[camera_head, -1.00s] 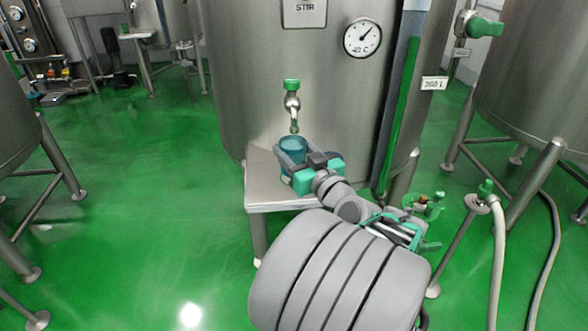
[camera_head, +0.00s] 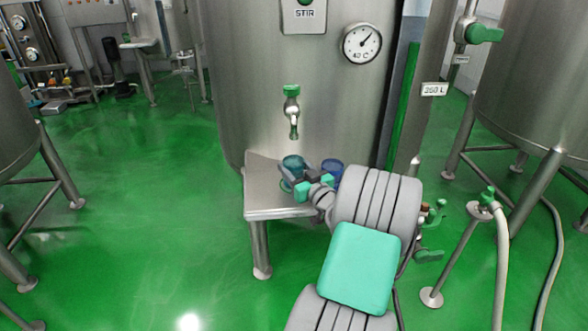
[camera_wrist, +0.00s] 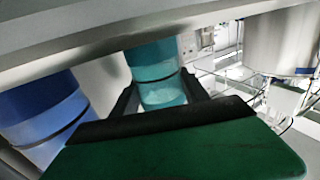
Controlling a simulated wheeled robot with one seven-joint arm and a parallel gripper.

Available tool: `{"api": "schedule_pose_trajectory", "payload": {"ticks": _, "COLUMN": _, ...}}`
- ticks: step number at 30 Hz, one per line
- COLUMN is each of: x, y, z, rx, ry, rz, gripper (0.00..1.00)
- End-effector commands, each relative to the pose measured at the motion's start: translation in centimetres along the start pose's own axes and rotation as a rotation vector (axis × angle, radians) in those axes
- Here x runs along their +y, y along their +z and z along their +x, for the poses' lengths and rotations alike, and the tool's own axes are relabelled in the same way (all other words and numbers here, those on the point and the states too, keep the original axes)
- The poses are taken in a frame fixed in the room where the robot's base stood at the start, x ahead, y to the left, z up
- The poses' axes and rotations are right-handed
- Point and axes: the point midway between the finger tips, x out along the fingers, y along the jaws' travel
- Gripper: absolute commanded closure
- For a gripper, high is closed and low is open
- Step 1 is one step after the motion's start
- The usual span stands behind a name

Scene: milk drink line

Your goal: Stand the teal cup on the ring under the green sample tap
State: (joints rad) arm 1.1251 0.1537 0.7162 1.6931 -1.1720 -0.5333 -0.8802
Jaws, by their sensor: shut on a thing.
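The teal cup (camera_head: 293,161) is between the fingers of my gripper (camera_head: 296,174), over the steel stand below the green-handled sample tap (camera_head: 291,108). In the wrist view the black fingers (camera_wrist: 161,97) are shut around the teal cup (camera_wrist: 152,62), which looks about upright. A thin green arc, apparently the ring (camera_head: 285,185), shows on the stand beside the gripper. Most of it is hidden, and I cannot tell whether the cup touches it.
A blue cup (camera_head: 332,168) stands on the stand (camera_head: 262,208), close right of my gripper; it also shows in the wrist view (camera_wrist: 48,112). The tank (camera_head: 245,90) rises behind. A hose post (camera_head: 455,250) stands at the right. The stand's front left is bare.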

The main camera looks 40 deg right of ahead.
Motion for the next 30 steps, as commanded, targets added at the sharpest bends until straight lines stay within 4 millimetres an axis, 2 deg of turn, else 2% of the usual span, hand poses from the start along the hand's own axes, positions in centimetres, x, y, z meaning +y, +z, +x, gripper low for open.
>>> {"api": "schedule_pose_trajectory", "payload": {"ticks": 11, "x": 0.01, "y": 0.46, "z": -0.01, "rx": 0.002, "ry": 0.000, "rz": -0.002, "gripper": 0.86}}
{"api": "schedule_pose_trajectory", "payload": {"ticks": 12, "x": 0.01, "y": 0.36, "z": -0.01, "rx": 0.002, "ry": 0.000, "rz": -0.002, "gripper": 0.46}}
{"api": "schedule_pose_trajectory", "payload": {"ticks": 20, "x": 0.01, "y": 0.29, "z": -0.02, "rx": 0.002, "ry": 0.000, "rz": -0.002, "gripper": 0.26}}
{"api": "schedule_pose_trajectory", "payload": {"ticks": 30, "x": 0.10, "y": -0.13, "z": -0.36, "rx": 0.001, "ry": 0.002, "rz": -0.002, "gripper": 0.26}}
